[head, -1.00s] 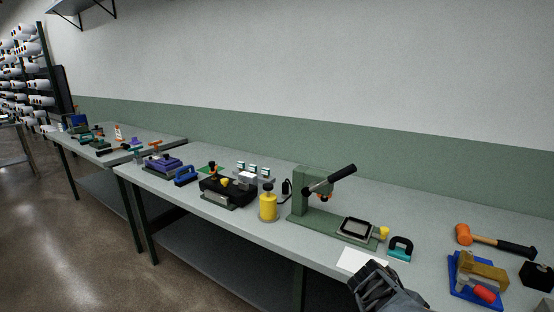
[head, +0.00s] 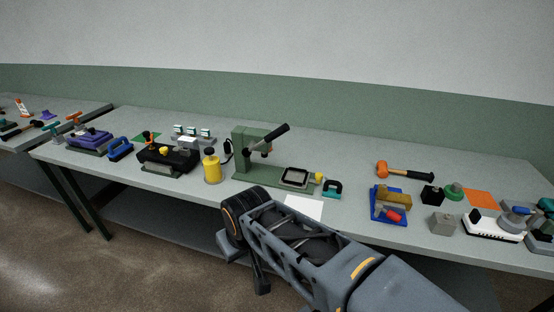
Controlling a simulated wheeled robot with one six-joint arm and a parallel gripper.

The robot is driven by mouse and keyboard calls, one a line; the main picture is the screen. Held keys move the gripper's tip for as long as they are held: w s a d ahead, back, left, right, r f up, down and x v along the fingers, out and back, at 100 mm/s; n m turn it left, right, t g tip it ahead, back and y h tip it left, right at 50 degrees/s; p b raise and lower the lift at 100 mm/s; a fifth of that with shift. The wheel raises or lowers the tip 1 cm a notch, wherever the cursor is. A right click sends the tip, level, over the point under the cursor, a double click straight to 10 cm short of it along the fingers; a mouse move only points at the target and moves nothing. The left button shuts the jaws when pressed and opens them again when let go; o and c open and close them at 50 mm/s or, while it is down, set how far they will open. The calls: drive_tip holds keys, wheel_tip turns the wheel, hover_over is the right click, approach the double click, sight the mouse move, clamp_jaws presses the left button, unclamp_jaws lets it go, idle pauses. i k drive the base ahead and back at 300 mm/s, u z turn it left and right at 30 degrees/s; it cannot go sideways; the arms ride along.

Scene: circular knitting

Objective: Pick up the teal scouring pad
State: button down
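A teal block with a black arched handle (head: 332,189), which looks like the teal scouring pad, sits on the grey bench at the right end of the green press. It stands upright and nothing holds it. My gripper (head: 241,211) is in front of the bench edge, left of the pad and nearer to the camera, apart from it. Its fingers are dark and seen from behind, so I cannot tell whether they are open.
A green press (head: 252,160) with a black lever stands behind the pad. A white sheet (head: 304,206) lies at the bench's front edge. A yellow bottle (head: 212,169) is to the left. A blue tray (head: 377,207) and orange mallet (head: 404,170) are to the right.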

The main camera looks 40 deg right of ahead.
sight(328, 192)
drive_tip(key=z, duration=1.55)
